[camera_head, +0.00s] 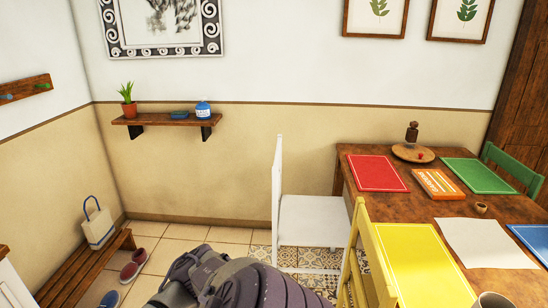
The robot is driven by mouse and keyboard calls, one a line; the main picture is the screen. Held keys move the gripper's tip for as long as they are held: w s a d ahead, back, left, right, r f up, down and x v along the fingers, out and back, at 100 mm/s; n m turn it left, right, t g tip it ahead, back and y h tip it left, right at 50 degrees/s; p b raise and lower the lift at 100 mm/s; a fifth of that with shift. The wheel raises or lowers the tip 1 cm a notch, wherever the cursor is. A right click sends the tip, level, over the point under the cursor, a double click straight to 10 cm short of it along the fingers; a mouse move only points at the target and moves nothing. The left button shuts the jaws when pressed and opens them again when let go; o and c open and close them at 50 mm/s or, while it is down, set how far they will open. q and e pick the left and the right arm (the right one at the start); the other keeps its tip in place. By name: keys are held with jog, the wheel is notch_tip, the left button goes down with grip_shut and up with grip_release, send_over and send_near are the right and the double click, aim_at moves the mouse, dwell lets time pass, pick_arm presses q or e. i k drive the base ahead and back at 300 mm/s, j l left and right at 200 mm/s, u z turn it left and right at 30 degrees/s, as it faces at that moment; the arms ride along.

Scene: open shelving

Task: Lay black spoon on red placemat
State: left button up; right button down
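The red placemat (377,173) lies flat on the wooden table at the right, near its far left corner. No thing lies on it. I do not see a black spoon in this view. A dark grey part of my own arm fills the bottom middle, left of the table. Neither of my grippers' fingertips shows.
The table (426,205) also bears a green placemat (478,176), a yellow placemat (425,265), an orange box or book (438,184), a round wooden board (413,154) and a white sheet (485,243). A white chair (312,219) stands at its left. A yellow chair (372,250) stands in front.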

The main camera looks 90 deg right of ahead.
aim_at(371, 166)
jog(key=i+l+z, duration=0.15)
jog(key=l+z, duration=0.3)
jog(key=i+l+z, duration=0.2)
jog(key=l+z, duration=0.25)
jog(key=i+l+z, duration=0.25)
jog(key=z, duration=0.2)
jog(key=i+l+z, duration=0.3)
jog(key=z, duration=0.2)
jog(key=i+l+z, duration=0.2)
jog(key=i+z, duration=0.25)
jog(key=k, duration=0.1)
